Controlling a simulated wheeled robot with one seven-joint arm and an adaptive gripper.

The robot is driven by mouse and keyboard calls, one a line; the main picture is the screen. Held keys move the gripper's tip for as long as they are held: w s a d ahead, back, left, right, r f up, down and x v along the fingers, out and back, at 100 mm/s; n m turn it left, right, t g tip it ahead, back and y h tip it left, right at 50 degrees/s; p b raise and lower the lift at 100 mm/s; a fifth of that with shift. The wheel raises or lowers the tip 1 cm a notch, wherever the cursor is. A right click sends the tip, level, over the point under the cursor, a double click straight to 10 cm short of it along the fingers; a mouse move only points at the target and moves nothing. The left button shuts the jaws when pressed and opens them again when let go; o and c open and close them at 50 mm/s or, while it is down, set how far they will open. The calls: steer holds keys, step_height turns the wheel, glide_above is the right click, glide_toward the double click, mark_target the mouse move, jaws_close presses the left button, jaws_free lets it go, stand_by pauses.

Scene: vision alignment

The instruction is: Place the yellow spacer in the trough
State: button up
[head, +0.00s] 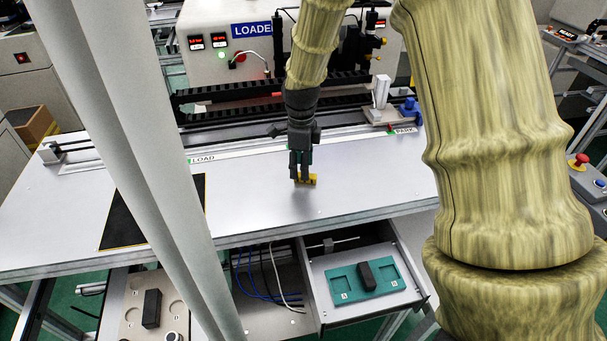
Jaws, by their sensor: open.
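The yellow spacer (312,180) lies on the bare metal tabletop near the middle, in front of the white strip. My gripper (300,172) points down over it, with its fingers at the spacer and partly hiding it. The gripper is open, and I cannot tell whether the fingers touch the spacer. I cannot tell which part is the trough; a long dark channel (225,139) runs along the back of the table, partly hidden by my arm.
A black mat (125,218) lies on the table's left. A blue-and-grey fixture (409,109) stands at the back right near PARK. Below the front edge, an open drawer holds a green tray (335,287) with a black block (367,275). The tabletop around the spacer is clear.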

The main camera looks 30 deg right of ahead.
steer(key=shift+s+f, duration=0.4)
steer(key=shift+s, duration=0.3)
steer(key=shift+f+p, duration=0.35)
steer(key=shift+f, duration=0.05)
steer(key=shift+w+f, duration=0.55)
steer(key=shift+f, duration=0.05)
steer(key=shift+s+r, duration=0.15)
steer(key=shift+s, duration=0.1)
steer(key=shift+s+r, duration=0.1)
steer(key=shift+c, duration=0.8)
steer(key=c, duration=0.8)
steer(key=shift+c, duration=0.2)
